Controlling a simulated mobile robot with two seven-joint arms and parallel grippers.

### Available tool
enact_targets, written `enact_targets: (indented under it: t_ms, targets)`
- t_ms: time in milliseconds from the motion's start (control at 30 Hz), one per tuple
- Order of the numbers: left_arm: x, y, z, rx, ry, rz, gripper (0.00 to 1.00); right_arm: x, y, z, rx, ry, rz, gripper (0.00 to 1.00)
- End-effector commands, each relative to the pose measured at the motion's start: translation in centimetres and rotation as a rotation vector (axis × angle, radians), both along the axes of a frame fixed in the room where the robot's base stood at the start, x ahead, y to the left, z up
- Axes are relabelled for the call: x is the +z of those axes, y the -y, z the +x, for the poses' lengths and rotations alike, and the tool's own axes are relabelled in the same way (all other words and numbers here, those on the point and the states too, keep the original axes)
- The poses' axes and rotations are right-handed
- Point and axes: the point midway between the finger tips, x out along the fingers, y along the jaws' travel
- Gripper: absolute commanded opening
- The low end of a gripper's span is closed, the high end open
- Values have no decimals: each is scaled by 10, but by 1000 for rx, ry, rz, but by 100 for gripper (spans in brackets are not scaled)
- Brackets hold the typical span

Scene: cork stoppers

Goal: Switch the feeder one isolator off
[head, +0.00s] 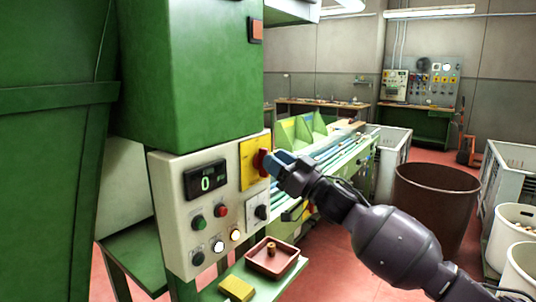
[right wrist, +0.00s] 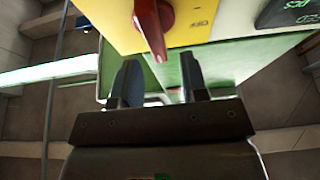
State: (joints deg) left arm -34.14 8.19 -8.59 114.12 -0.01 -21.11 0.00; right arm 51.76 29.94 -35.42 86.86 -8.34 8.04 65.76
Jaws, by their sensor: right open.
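The isolator is a red rotary handle (head: 262,162) on a yellow plate (head: 248,168) at the upper right of the beige control panel. In the right wrist view the red handle (right wrist: 153,22) hangs from the yellow plate (right wrist: 195,22), its tip pointing down toward the space between the fingers. My right gripper (head: 280,163) is open right beside the handle, partly covering it in the head view. In the right wrist view its fingers (right wrist: 160,78) stand apart, with nothing between them. The small label on the plate is unreadable. My left gripper is not in view.
The panel (head: 168,185) also carries a display (head: 205,181) reading 0, several push buttons and lamps, and a black selector (head: 261,212). Below it a shelf holds a red-brown tray (head: 285,268) and a yellow block (head: 236,288). A brown bin (head: 435,205) stands at right.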

Motion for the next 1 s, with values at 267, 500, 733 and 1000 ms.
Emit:
enact_targets:
  t_ms: [267, 500, 733, 1000]
  targets:
    - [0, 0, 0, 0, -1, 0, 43, 10, -20, 15, -1, -1, 1, 40]
    - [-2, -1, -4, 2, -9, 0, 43, 11, -23, 17, -1, -1, -1, 40]
    - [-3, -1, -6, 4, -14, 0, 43, 11, -23, 17, -1, 0, 0, 24]
    - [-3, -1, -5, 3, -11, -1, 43, 9, -23, 17, -1, -3, -2, 0]
